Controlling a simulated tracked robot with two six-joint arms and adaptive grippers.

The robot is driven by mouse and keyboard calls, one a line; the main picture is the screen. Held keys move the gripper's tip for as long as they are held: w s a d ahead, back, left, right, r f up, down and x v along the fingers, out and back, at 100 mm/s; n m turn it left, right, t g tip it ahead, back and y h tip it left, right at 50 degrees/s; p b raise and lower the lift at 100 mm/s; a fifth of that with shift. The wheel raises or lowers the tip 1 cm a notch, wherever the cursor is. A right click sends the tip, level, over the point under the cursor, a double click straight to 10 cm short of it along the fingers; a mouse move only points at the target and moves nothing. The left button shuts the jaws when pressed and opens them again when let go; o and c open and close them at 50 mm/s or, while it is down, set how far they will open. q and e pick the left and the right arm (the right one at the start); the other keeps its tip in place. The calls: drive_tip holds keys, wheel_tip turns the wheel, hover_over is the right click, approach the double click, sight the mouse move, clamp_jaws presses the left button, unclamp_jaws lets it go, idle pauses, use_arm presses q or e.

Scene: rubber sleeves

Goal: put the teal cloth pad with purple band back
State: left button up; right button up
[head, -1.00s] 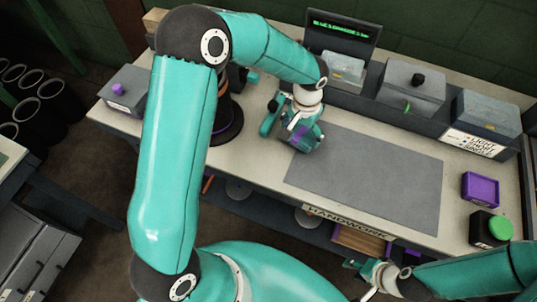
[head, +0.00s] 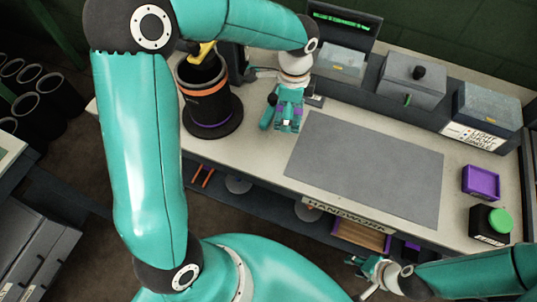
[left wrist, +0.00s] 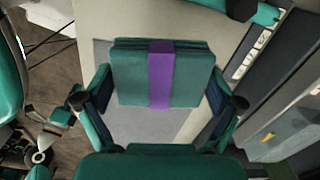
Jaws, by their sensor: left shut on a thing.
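The teal cloth pad with purple band (left wrist: 130,80) lies between the two fingers of my left gripper (left wrist: 158,102) in the left wrist view. The gripper is shut on it, and the purple band runs down its middle. In the head view my left gripper (head: 287,120) is over the back of the bench, just left of the grey mat, and mostly hides the pad; a bit of purple shows. My right gripper (head: 362,277) is at the bottom of the head view, in front of the bench, with its fingers apart and nothing seen between them.
A dark canister with an orange band (head: 207,101) stands left of my left gripper. The grey mat (head: 365,170) is bare. Grey boxes (head: 412,82) line the back.

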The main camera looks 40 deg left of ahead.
use_arm(q)
drive_tip(key=s+r+m, duration=0.1)
drive_tip(key=r+m, duration=0.1)
drive_tip(key=m, duration=0.1)
drive_tip(key=s+a+r+m, duration=0.1)
drive_tip(key=m, duration=0.2)
drive_tip(key=s+r+m, duration=0.1)
drive_tip(key=r+m, duration=0.1)
drive_tip(key=m, duration=0.2)
drive_tip(key=shift+s+a+r, duration=0.15)
drive_tip(key=shift+s+r, duration=0.1)
drive_tip(key=shift+r, duration=0.05)
drive_tip(key=s+r+m, duration=0.3)
drive_tip(key=r+m, duration=0.1)
drive_tip(key=m, duration=0.4)
drive_tip(key=m+b, duration=0.1)
drive_tip(key=m, duration=0.1)
hover_over(264, 153)
wheel_tip(264, 153, down, 15)
drive_tip(key=shift+f, duration=0.1)
drive_tip(key=shift+f+b, duration=0.5)
drive_tip(key=shift+f, duration=1.65)
drive_tip(key=shift+f, duration=0.1)
drive_tip(key=o, duration=0.8)
drive_tip(key=shift+c, duration=0.2)
